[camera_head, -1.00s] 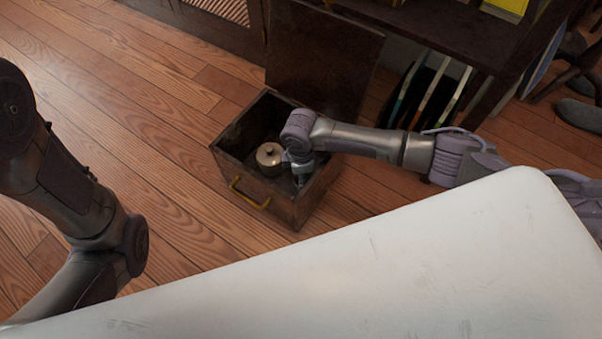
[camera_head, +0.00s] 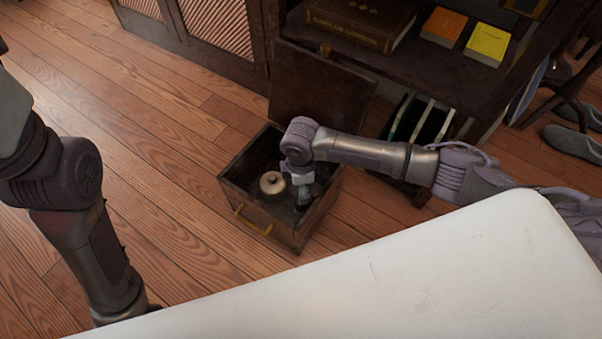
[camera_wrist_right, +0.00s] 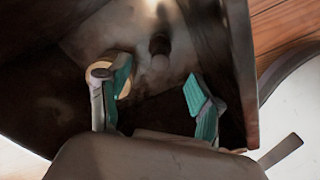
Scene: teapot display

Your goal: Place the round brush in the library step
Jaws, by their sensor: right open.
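The library step (camera_head: 310,225) is an open-topped wooden box with a brass handle, standing on the floor with its lid raised behind. Inside, at its left, sits a round tan object with a small knob (camera_head: 272,183); I cannot tell if it is the round brush. My right gripper (camera_head: 304,195) points down into the box beside it. In the right wrist view the gripper (camera_wrist_right: 155,92) is open, its teal pads apart with nothing between them. A pale round thing (camera_wrist_right: 124,78) lies partly behind the left finger, and a dark upright shape (camera_wrist_right: 159,46) shows beyond the fingertips. My left gripper is out of view.
A dark shelf unit behind holds a large brown book (camera_head: 360,20), an orange book (camera_head: 444,26) and a yellow book (camera_head: 487,43). Grey shoes (camera_head: 573,146) lie at the right. A white surface (camera_head: 400,270) fills the foreground. The wooden floor left of the box is clear.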

